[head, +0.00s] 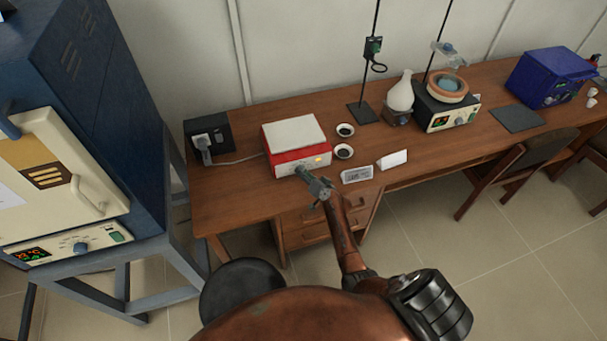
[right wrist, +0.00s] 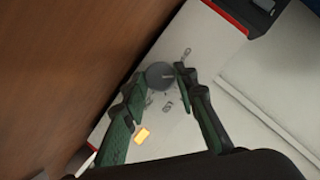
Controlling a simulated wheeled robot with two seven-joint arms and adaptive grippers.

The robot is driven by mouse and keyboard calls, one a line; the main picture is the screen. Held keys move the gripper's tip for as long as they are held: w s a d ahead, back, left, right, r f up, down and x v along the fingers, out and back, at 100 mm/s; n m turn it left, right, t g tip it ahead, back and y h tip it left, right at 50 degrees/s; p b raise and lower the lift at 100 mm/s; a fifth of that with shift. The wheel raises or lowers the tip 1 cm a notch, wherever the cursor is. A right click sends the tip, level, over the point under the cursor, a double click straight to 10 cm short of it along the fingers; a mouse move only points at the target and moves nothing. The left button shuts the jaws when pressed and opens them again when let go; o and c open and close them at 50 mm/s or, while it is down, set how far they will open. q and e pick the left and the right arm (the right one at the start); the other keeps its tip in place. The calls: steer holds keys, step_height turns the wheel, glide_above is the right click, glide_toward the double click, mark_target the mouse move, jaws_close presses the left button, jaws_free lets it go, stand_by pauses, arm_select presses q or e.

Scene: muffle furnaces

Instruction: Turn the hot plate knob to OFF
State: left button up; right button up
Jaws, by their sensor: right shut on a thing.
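The hot plate (head: 293,131) has a white top and a red body, and stands on the wooden bench left of centre in the head view. Its pale front panel fills the middle of the right wrist view, with the round grey knob (right wrist: 160,75) on it. Small dark marks surround the knob; I cannot read them. An orange light (head: 318,160) glows on the panel and also shows in the right wrist view (right wrist: 141,135). My right gripper (head: 303,171) is at the panel, its fingers on either side of the knob, shut on it. My left gripper is out of view.
Two small dark-filled dishes (head: 344,151) stand right of the hot plate. A small display box (head: 357,175) and a white card (head: 392,160) sit near the bench's front edge.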

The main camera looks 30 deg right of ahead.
steer(key=n+p, duration=0.1)
steer(key=n+h+p, duration=0.1)
steer(key=p, duration=0.1)
steer(key=n+g+p, duration=0.1)
steer(key=shift+a+r+h, duration=0.25)
steer(key=shift+h, duration=0.15)
steer(key=shift+w+a+f+n+h+p, duration=0.1)
steer(key=shift+n+h+p, duration=0.4)
steer(key=shift+n+p, duration=0.35)
steer(key=shift+n+g+h+p, duration=0.3)
steer(key=shift+n, duration=0.05)
steer(key=shift+f, duration=0.1)
steer(key=o, duration=1.1)
steer(key=shift+o, duration=0.2)
